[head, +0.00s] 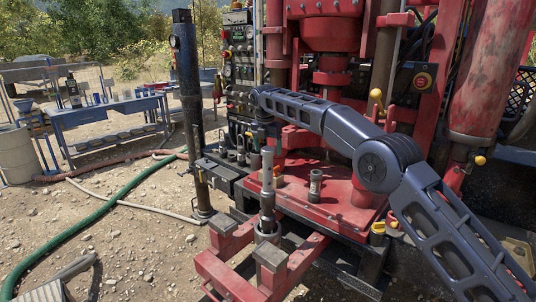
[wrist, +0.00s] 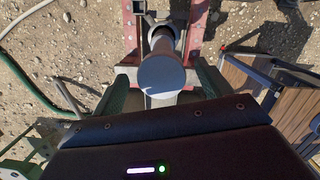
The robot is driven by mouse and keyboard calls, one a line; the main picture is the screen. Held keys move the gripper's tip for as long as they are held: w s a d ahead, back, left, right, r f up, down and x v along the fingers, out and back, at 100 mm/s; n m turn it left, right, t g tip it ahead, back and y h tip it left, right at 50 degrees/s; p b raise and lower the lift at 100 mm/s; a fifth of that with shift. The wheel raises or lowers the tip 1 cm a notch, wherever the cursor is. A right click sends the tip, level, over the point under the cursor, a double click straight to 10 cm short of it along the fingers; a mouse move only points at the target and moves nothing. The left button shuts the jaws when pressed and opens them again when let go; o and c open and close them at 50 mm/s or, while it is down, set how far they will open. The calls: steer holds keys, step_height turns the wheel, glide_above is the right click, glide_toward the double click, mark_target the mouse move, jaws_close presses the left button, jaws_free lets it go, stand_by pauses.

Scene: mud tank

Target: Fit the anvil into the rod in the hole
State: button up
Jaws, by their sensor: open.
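A grey stepped cylinder (head: 267,170) stands upright in the hole between the red beams.
A short grey cylinder (head: 315,186) stands on the red deck (head: 335,207). A dark upright post (head: 187,100) stands left of a control panel (head: 238,70). A blue workbench (head: 108,112) is farther left. A green hose (head: 90,218) crosses open gravel.

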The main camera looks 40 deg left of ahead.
steer(key=r, duration=0.5)
steer(key=s+r, duration=0.1)
steer(key=r, duration=0.1)
steer(key=shift+d+r, duration=0.15)
stand_by(0.4)
